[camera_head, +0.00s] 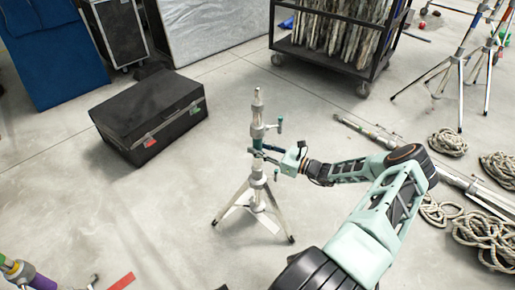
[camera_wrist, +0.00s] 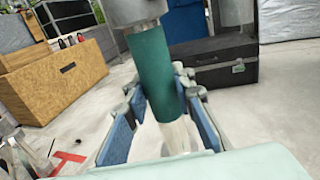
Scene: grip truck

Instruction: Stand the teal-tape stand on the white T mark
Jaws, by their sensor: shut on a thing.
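The teal-tape stand (camera_head: 257,110) is a silver tripod, upright with its legs spread, near the middle of the head view. My gripper (camera_head: 262,152) reaches it from the right and is shut around its column. In the wrist view, the teal band (camera_wrist: 152,75) stands between the blue-padded fingers of my gripper (camera_wrist: 158,92). The white T mark (camera_head: 268,221) lies on the floor beneath the stand, partly covered by its legs. I cannot tell whether all the feet touch the floor.
A black case (camera_head: 150,112) lies to the left. A loaded cart (camera_head: 330,50) stands behind. Coiled ropes (camera_head: 437,212) and other tripods (camera_head: 460,70) are on the right. A red mark (camera_head: 122,281) is on the floor at lower left. Floor around the stand is mostly clear.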

